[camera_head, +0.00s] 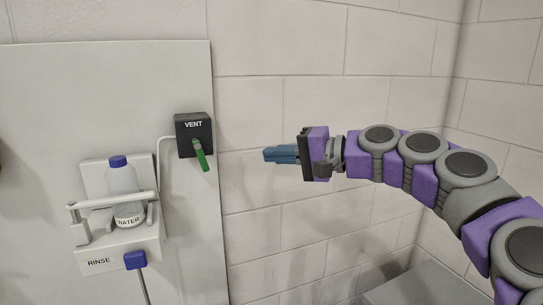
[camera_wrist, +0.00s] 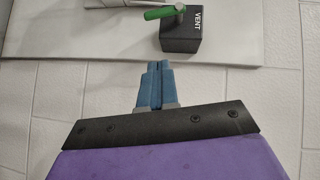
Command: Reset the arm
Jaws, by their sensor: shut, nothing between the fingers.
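My gripper (camera_head: 268,154) has blue fingers and sits at the end of my purple and grey arm, which reaches in from the right. The fingers point left toward the panel. They are together with nothing between them, and they touch nothing that I can see. In the wrist view the gripper (camera_wrist: 154,66) shows its two blue fingers side by side, below the black VENT box (camera_wrist: 180,33) in the picture. The VENT box (camera_head: 194,135) also shows in the head view, left of the fingers, with a green handle (camera_head: 201,156) slanting down.
A pale panel (camera_head: 60,85) covers the left wall. It carries a water bottle (camera_head: 122,179) with a blue cap behind a white bar (camera_head: 92,203), and a RINSE unit with a blue knob (camera_head: 135,260). A grey surface (camera_head: 420,287) lies low at right. Space around the gripper looks clear.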

